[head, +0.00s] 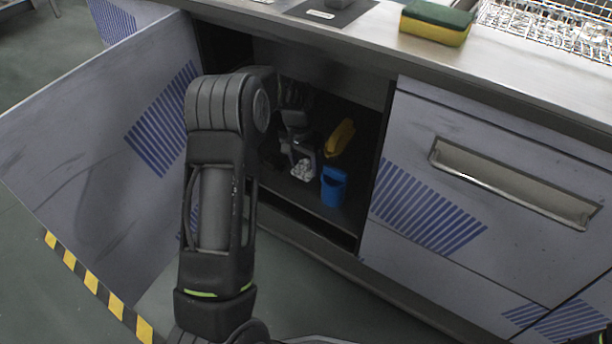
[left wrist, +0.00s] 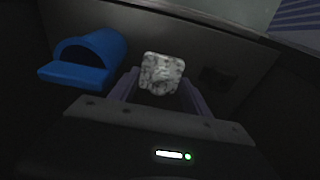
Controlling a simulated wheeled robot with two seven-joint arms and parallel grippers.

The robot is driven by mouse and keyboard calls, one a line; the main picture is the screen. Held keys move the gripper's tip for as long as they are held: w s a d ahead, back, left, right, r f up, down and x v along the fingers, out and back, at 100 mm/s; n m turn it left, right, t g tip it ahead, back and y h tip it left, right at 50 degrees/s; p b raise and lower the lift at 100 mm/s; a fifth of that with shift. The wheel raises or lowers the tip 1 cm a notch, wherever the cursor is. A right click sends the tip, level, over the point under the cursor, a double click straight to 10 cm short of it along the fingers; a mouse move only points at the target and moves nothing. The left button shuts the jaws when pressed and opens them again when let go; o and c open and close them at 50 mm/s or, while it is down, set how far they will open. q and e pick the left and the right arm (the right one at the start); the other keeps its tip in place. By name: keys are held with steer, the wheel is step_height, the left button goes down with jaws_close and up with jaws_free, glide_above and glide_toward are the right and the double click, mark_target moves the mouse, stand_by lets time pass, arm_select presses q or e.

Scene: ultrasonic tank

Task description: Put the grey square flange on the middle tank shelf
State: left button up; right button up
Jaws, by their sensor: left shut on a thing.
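The grey square flange (head: 303,171) is a small, speckled, light grey piece inside the open cabinet. It also shows in the left wrist view (left wrist: 162,72), between the fingertips. My left gripper (head: 301,160) reaches into the cabinet and is shut on the flange. The shelf (head: 315,204) inside the cabinet is dark; the flange is low over it, and I cannot tell whether they touch. My left arm hides the left part of the shelf.
A blue part (head: 333,187) stands right of the flange, near the shelf's front edge. A yellow part (head: 340,137) lies farther back. The open door (head: 100,130) is on the left, a closed drawer (head: 515,185) on the right. A sponge (head: 436,24) lies on the counter.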

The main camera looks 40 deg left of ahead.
mark_target(305, 183)
arm_select(q)
steer(key=shift+f+b, duration=1.15)
steer(key=shift+f, duration=1.25)
steer(key=shift+f, duration=0.1)
steer(key=o, duration=1.5)
steer(key=r+p, duration=0.1)
steer(key=r, duration=0.3)
steer(key=s+r+p, duration=0.1)
steer(key=r+p, duration=0.1)
steer(key=r, duration=0.2)
steer(key=s+r+p, duration=0.1)
steer(key=r, duration=0.3)
steer(key=shift+p, duration=0.35)
steer(key=shift+w, duration=0.1)
